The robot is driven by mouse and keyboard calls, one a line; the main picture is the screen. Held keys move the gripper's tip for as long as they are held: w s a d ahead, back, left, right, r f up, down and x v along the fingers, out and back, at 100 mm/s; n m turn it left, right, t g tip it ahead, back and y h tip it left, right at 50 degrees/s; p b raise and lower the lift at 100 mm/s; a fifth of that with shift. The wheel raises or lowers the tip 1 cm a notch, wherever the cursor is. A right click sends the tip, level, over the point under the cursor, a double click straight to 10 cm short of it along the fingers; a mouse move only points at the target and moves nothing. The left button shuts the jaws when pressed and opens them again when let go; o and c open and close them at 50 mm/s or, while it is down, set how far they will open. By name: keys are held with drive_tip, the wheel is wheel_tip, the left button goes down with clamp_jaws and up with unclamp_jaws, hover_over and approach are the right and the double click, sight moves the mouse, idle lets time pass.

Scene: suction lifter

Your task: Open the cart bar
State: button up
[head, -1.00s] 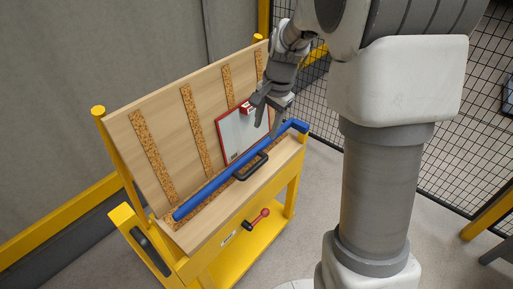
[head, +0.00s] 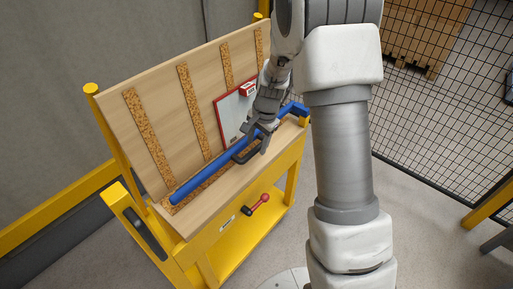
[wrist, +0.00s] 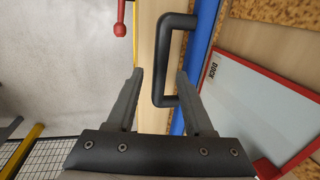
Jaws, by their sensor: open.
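The blue bar (head: 205,182) lies along the lower ledge of the yellow cart, in front of the tilted wooden panel. A black U-shaped handle (head: 238,158) is fixed to its side; its far end is partly hidden by my gripper (head: 256,146). In the wrist view the handle (wrist: 158,58) stands out to the left of the blue bar (wrist: 205,30). There my open gripper (wrist: 159,74) has one finger on each side of the handle's long grip, with gaps showing. I cannot tell whether the grip is fully at fingertip depth.
A framed white board (head: 228,118) with a red edge leans on the panel (head: 155,85) behind the bar. A red-knobbed lever (head: 257,203) sticks out of the cart's front. A yellow post (head: 92,90) stands at the left; a black mesh fence (head: 430,130) is at the right.

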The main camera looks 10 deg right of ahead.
drive_tip(key=shift+w+f, duration=0.15)
drive_tip(key=shift+f, duration=0.65)
clamp_jaws()
idle(0.9)
